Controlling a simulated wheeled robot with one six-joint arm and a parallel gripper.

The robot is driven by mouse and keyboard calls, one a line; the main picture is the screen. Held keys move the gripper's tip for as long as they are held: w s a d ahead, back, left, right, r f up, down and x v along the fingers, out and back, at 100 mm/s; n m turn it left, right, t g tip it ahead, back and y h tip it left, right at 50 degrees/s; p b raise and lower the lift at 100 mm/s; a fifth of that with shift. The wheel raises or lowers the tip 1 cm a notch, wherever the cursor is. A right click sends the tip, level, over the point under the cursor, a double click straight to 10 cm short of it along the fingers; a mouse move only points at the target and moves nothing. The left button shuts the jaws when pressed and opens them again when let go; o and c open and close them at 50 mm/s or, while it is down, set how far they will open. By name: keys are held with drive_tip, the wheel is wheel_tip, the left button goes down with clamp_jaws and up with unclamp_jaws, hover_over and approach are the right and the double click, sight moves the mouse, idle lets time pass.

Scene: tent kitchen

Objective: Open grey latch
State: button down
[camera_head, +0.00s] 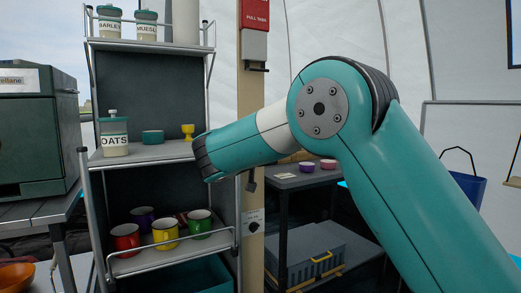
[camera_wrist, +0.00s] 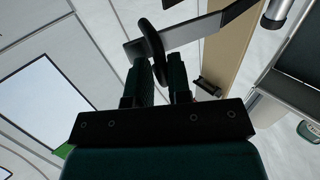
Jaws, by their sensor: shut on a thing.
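The grey latch (camera_wrist: 190,32) shows in the wrist view as a flat grey bar slanting across the top, in front of a tan post (camera_wrist: 228,45). A black loop (camera_wrist: 153,38) is at the bar's left part and reaches down between my fingers. My gripper (camera_wrist: 160,72) has two dark green fingers, shut on the latch at this loop. The exact contact is partly hidden. In the head view my arm hides the gripper, and I cannot make out the grey bar there.
In the head view a tan post (camera_head: 250,90) bears a red sign (camera_head: 255,15). A shelf (camera_head: 130,155) with jars and mugs stands to its left. A dark table (camera_head: 300,180) with small bowls and a grey crate (camera_head: 308,250) are behind my arm. A blue bucket (camera_head: 466,188) hangs at the right.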

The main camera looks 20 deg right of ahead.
drive_tip(key=shift+w+a+r+y, duration=0.1)
drive_tip(key=shift+w+a+y, duration=0.05)
drive_tip(key=shift+a, duration=0.45)
drive_tip(key=shift+w+a+r+y, duration=0.1)
drive_tip(key=shift+a+y, duration=0.05)
drive_tip(key=shift+a, duration=0.4)
drive_tip(key=c, duration=1.2)
unclamp_jaws()
drive_tip(key=shift+w, duration=0.15)
drive_tip(key=shift+c, duration=0.2)
drive_tip(key=shift+d, duration=0.1)
drive_tip(key=b+v, duration=0.4)
drive_tip(key=v, duration=0.8)
drive_tip(key=shift+f, duration=0.3)
